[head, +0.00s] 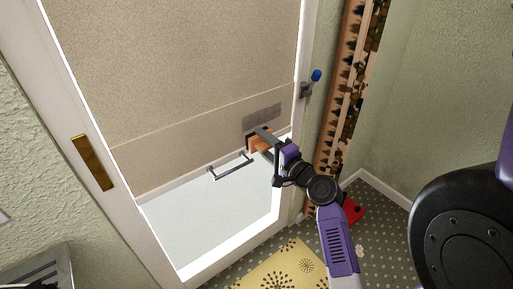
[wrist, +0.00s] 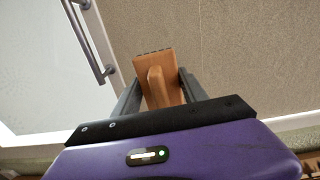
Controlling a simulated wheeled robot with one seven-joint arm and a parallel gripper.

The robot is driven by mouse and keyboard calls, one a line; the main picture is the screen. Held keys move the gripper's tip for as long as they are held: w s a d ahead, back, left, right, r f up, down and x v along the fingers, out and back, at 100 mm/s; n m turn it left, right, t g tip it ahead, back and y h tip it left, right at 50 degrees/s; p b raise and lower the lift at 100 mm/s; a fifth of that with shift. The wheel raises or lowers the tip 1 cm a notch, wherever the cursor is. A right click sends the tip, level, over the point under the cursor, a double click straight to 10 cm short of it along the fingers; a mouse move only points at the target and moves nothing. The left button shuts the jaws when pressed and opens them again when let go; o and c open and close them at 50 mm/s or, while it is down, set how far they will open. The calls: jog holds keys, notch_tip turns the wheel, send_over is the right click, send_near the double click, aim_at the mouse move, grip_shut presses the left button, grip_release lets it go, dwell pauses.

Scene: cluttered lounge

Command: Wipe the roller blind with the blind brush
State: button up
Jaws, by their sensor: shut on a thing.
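The beige roller blind (head: 190,60) hangs over most of the white-framed glazed door, with bare pane below it. A grey rectangular patch (head: 262,115) shows near its lower right. My gripper (head: 262,142) is in front of the blind's lower right edge, just below this patch. It is shut on the blind brush (head: 253,146), an orange-brown wooden block. In the wrist view the brush (wrist: 158,82) sits between the two fingers, its far end towards the blind (wrist: 230,50). I cannot tell whether it touches the blind; its working face is hidden.
A grey bar handle (head: 231,167) is just left of my gripper. A blue-tipped lever (head: 314,77) is on the right frame. A tall patterned strip (head: 347,100) stands beside the door. A yellow mat (head: 280,270) and a red object (head: 352,212) lie on the floor.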

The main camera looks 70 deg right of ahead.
aim_at(281, 109)
jog(key=shift+x, duration=1.65)
jog(key=shift+p+x, duration=0.35)
jog(key=shift+x, duration=1)
jog(key=shift+x, duration=1.05)
jog(key=shift+r, duration=0.1)
jog(key=shift+s+d+b, duration=0.8)
jog(key=shift+s+d, duration=0.1)
jog(key=shift+d, duration=0.3)
jog(key=shift+s+d+b, duration=0.4)
jog(key=shift+s+d, duration=0.05)
jog(key=shift+d, duration=0.4)
jog(key=shift+s+d+b, duration=0.4)
jog(key=shift+s+d, duration=0.05)
jog(key=shift+d, duration=0.4)
jog(key=shift+s+d+b, duration=0.6)
jog(key=shift+s+d, duration=0.3)
jog(key=shift+d, duration=0.6)
jog(key=shift+s+d+b, duration=0.65)
jog(key=shift+s+d, duration=0.25)
jog(key=shift+d, duration=0.6)
jog(key=shift+s+d+b, duration=0.6)
jog(key=shift+s+d, duration=0.35)
jog(key=shift+d, duration=0.55)
jog(key=shift+w, duration=0.1)
